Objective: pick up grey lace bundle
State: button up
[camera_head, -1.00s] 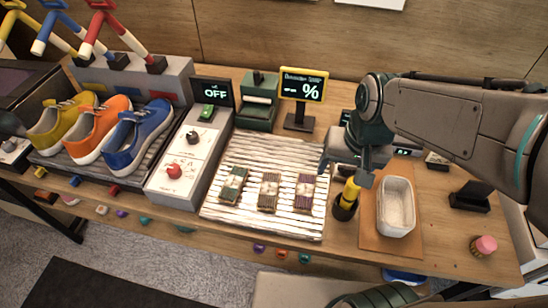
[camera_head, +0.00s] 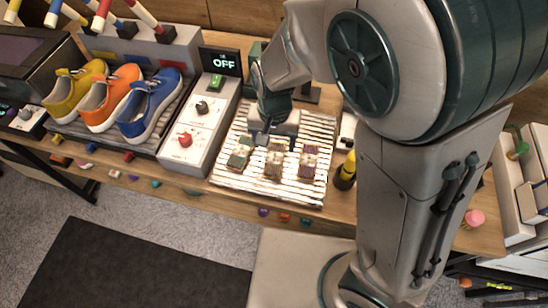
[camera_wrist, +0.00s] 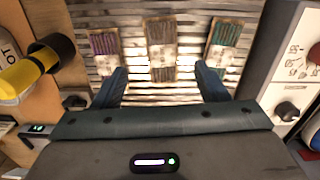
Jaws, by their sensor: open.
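The grey lace bundle (camera_head: 274,162) is the middle one of three banded bundles on a white slatted tray (camera_head: 245,181). It also shows in the wrist view (camera_wrist: 161,48), at the top centre, lying flat. A green bundle (camera_head: 240,154) lies to its left and a purple bundle (camera_head: 309,161) to its right in the head view. My gripper (camera_wrist: 160,76) is open and empty, pointing down over the tray. In the wrist view its fingertips are spread wide, with the grey bundle just ahead, between their lines. The exact height above it is hard to tell.
A grey control box (camera_head: 197,135) with a red knob stands left of the tray. A black and yellow bottle (camera_head: 345,172) stands close to its right. Yellow, orange and blue sneakers (camera_head: 148,103) sit further left. My arm hides much of the right side.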

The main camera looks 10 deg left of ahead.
aim_at(273, 163)
notch_tip(273, 163, down, 10)
jog(key=shift+a+r, duration=0.1)
jog(key=shift+r, duration=0.05)
jog(key=c, duration=1)
